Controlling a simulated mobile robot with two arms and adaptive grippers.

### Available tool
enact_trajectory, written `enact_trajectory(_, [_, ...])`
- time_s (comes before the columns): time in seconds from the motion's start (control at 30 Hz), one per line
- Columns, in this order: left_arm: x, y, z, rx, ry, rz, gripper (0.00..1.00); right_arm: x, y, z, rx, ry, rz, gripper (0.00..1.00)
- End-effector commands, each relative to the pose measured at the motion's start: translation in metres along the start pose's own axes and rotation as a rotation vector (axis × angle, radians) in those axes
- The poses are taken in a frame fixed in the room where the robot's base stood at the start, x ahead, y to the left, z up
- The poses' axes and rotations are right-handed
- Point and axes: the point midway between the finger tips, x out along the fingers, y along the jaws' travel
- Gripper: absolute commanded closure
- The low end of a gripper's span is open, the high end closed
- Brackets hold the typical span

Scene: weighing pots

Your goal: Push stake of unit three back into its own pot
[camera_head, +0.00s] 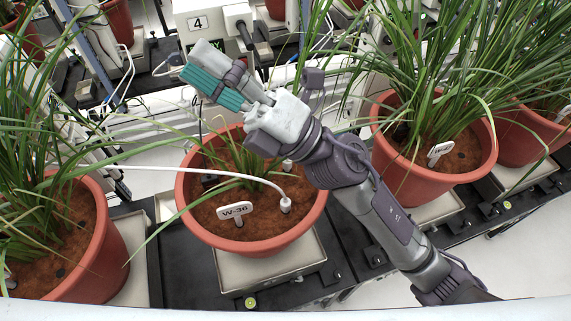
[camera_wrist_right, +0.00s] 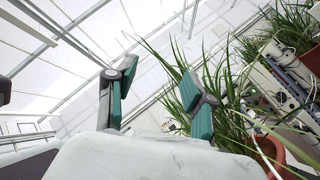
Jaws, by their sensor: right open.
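The middle red-brown pot (camera_head: 258,243) stands on a pale plate and holds brown soil and a grass plant. A white tag marked W-36 (camera_head: 236,211) stands in its soil. To the tag's right, a small pale stake (camera_head: 286,204) on a white tube (camera_head: 205,171) stands upright in the soil; how deep it sits cannot be told. No number three is readable. My right gripper (camera_head: 192,62) is open and empty, above and behind this pot, pointing up-left. Its teal fingers also show apart in the right wrist view (camera_wrist_right: 158,75). My left gripper is not in view.
A left pot (camera_head: 99,240) and a right pot (camera_head: 412,175) with a tag (camera_head: 439,151) flank the middle one. Their long leaves spread widely. A white box marked 4 (camera_head: 198,23) stands behind my right gripper. My right forearm crosses between the middle and right pots.

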Motion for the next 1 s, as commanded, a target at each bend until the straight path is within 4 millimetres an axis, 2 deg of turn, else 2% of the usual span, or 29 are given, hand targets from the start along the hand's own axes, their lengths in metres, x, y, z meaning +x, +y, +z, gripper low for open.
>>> enact_trajectory(0.03, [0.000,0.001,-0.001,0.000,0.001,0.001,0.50,0.011,-0.003,-0.035,-0.115,0.203,0.001,0.47])
enact_trajectory(0.1, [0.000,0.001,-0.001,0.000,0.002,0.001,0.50,0.010,-0.018,-0.084,-0.269,0.497,-0.014,0.47])
enact_trajectory(0.17, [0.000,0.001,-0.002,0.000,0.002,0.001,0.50,-0.005,-0.039,-0.117,-0.397,0.750,-0.045,0.47])
enact_trajectory(0.2, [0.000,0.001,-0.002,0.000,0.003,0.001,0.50,-0.021,-0.056,-0.133,-0.477,0.919,-0.076,0.47])
enact_trajectory(0.27, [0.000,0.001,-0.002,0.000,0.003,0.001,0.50,-0.050,-0.084,-0.144,-0.590,1.170,-0.138,0.47])
enact_trajectory(0.33, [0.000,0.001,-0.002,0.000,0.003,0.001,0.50,-0.089,-0.114,-0.137,-0.701,1.449,-0.233,0.47])
enact_trajectory(0.4, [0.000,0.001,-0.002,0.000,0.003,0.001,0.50,-0.127,-0.136,-0.114,-0.784,1.698,-0.350,0.47])
enact_trajectory(0.53, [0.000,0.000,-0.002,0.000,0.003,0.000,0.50,-0.176,-0.150,-0.059,-0.863,2.033,-0.565,0.47])
enact_trajectory(0.63, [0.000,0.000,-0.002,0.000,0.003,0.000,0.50,-0.195,-0.148,-0.027,-0.880,2.178,-0.684,0.47])
enact_trajectory(0.73, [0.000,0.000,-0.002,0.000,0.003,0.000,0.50,-0.204,-0.146,-0.010,-0.879,2.251,-0.753,0.47])
enact_trajectory(0.83, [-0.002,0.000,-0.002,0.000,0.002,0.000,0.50,-0.210,-0.148,-0.006,-0.877,2.273,-0.777,0.47])
enact_trajectory(1.0, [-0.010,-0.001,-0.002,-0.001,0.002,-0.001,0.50,-0.224,-0.163,-0.013,-0.873,2.274,-0.774,0.47])
